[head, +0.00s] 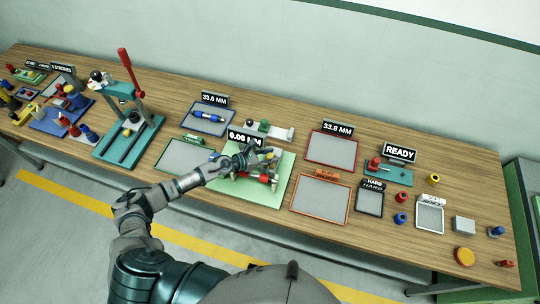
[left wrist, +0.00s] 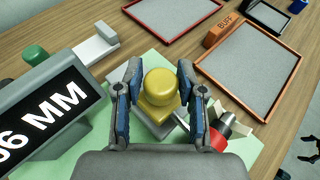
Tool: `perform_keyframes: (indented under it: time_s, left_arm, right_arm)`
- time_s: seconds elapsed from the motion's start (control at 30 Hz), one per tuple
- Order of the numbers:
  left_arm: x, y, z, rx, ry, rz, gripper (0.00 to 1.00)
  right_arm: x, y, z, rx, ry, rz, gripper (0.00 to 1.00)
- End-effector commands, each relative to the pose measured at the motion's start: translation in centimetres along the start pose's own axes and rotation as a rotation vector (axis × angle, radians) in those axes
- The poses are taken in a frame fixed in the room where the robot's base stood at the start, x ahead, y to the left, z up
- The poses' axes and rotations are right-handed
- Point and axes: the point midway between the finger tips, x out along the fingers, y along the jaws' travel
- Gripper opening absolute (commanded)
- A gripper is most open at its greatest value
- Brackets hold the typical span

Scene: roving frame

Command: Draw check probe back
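The check fixture stands on a pale green mat (head: 247,195) in the middle of the bench, beside a black sign reading 0.06 MM (head: 246,138). The sign also shows large in the left wrist view (left wrist: 45,122). A yellow knob (left wrist: 160,88) on a yellow block stands between the fingers of my left gripper (left wrist: 158,75). The fingers are apart, one on each side, with a narrow gap showing at the knob. In the head view my left gripper (head: 245,160) hides part of the fixture. A red-ended cylinder (left wrist: 221,136) lies right of the fingers.
Red-rimmed (head: 331,150) and orange-rimmed (head: 320,200) trays lie to the right. A green-rimmed tray (head: 186,157) lies left, near a teal press (head: 128,138) with a tall red lever. A dark claw-like shape (left wrist: 311,145) shows at the wrist view's right edge; I cannot identify it surely.

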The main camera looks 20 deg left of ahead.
Motion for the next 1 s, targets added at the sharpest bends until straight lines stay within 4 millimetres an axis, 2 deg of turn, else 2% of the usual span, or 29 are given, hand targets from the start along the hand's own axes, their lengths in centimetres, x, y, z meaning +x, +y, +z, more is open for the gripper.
perform_keyframes:
  time_s: [0.03,0.1,0.13,0.33,0.5,0.6,0.9,0.93,1.0]
  left_arm:
    - [0.0,0.0,0.0,0.0,0.0,0.0,0.19]
    - [0.0,0.0,0.0,0.0,0.0,0.0,0.02]
    - [0.0,0.0,0.0,0.0,0.0,0.0,0.0]
    - [0.3,0.4,0.0,0.001,-0.002,0.002,0.0]
    - [2.5,2.8,0.6,0.003,-0.003,0.004,0.0]
    - [3.1,3.6,1.0,0.002,-0.001,0.003,0.0]
    - [3.2,4.0,1.4,0.001,-0.002,0.005,0.0]
    - [3.2,4.0,1.4,0.001,-0.003,0.005,0.38]
    - [3.2,4.0,1.4,0.001,-0.002,0.005,0.55]
  right_arm:
    - [0.0,0.0,0.0,0.0,0.0,0.0,0.84]
    - [0.0,0.0,0.0,0.0,0.0,0.0,0.84]
    - [0.0,0.0,0.0,0.0,0.0,0.0,0.84]
    - [0.4,0.1,0.0,0.0,0.0,0.001,0.84]
    - [2.5,0.0,0.2,-0.001,0.0,0.001,0.84]
    - [3.1,0.0,0.3,-0.001,-0.001,0.001,0.84]
    - [2.9,0.0,0.4,-0.001,-0.002,0.001,0.84]
    - [2.9,0.0,0.4,-0.001,-0.002,0.001,0.84]
    - [2.9,0.0,0.4,-0.001,-0.002,0.001,0.84]
